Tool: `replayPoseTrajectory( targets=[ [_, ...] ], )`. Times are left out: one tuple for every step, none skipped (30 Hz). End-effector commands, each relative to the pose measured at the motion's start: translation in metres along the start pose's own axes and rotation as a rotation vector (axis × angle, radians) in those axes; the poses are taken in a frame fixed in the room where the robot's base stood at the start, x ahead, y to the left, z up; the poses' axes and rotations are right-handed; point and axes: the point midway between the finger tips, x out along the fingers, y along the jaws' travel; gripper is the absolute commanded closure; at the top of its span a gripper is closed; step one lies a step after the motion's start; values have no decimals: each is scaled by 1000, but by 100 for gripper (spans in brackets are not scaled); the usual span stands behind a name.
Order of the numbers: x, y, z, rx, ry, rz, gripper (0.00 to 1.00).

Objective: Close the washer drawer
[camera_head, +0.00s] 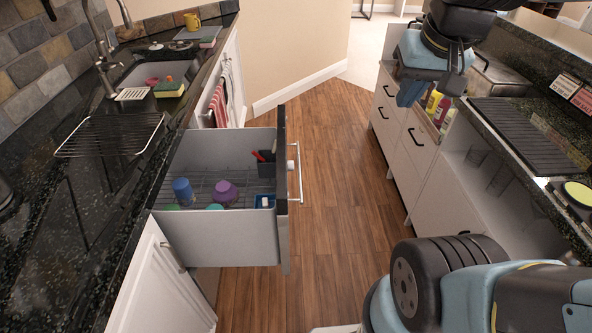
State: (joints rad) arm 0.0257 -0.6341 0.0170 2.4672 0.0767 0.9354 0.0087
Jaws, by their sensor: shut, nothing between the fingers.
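The washer drawer (220,249) is pulled well out from under the left counter into the aisle. Its dark front panel (281,130) faces right, with a silver bar handle (298,172) on it. Inside are a wire rack, a blue cup (183,191), a purple cup (225,193) and a dark cutlery basket (266,170) with red items. My gripper (456,80) is at the upper right, dark and shut, in front of the right-hand counter. It is across the aisle from the drawer and touches nothing of it.
The wooden floor (335,170) between the drawer and the right cabinets is clear. A white cabinet door (160,285) stands near the drawer's front left. White drawers (388,120) line the right side. A wire rack (110,134) lies on the left counter, near the sink.

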Motion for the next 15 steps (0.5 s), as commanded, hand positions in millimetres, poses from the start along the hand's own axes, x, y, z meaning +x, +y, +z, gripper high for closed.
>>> replayPoseTrajectory(
  targets=[
    [9,-1,-6,23,-42,-12,100],
    [14,-3,-8,37,-67,-22,100],
    [20,-4,-12,56,-100,-34,100],
    [25,-6,-15,71,-123,-44,100],
    [30,-7,-18,85,-146,-53,100],
    [36,-9,-21,105,-178,-66,100],
    [41,-10,-24,120,-201,-75,100],
    [47,-11,-26,136,-224,-86,100],
    [54,-12,-30,155,-255,-98,100],
    [59,-14,-33,171,-279,-109,100],
    [64,-14,-35,186,-302,-118,100],
    [71,-16,-38,208,-332,-132,100],
    [77,-17,-41,224,-354,-142,100],
    [82,-18,-43,240,-377,-153,100],
    [90,-19,-46,261,-407,-166,100]
  ],
)
